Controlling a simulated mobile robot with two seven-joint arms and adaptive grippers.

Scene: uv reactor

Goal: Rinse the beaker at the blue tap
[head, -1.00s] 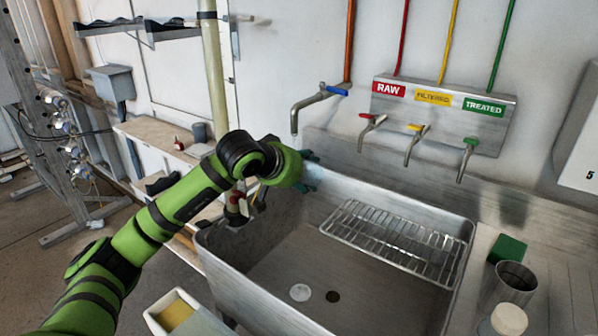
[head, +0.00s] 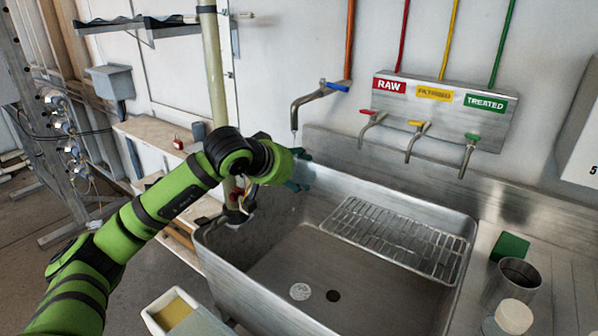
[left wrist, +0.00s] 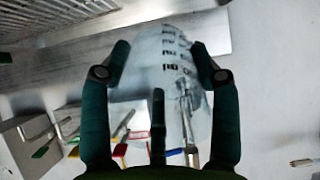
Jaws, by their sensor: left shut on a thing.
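My left gripper (head: 300,172) is under the spout of the blue-handled tap (head: 312,98), above the sink's back left corner. In the left wrist view it (left wrist: 160,62) is shut on a clear beaker (left wrist: 172,55) with dark printed marks, one finger on each side. The tap's spout (left wrist: 190,125) points at the beaker there. A thin pale streak shows below the spout in the head view, perhaps water. The beaker is hidden by my arm in the head view, so I cannot tell its tilt or contents. My right gripper is not in view.
The metal sink (head: 290,262) has a wire rack (head: 395,238) across its right side. Red, yellow and green taps hang from a labelled panel (head: 440,110) to the right.

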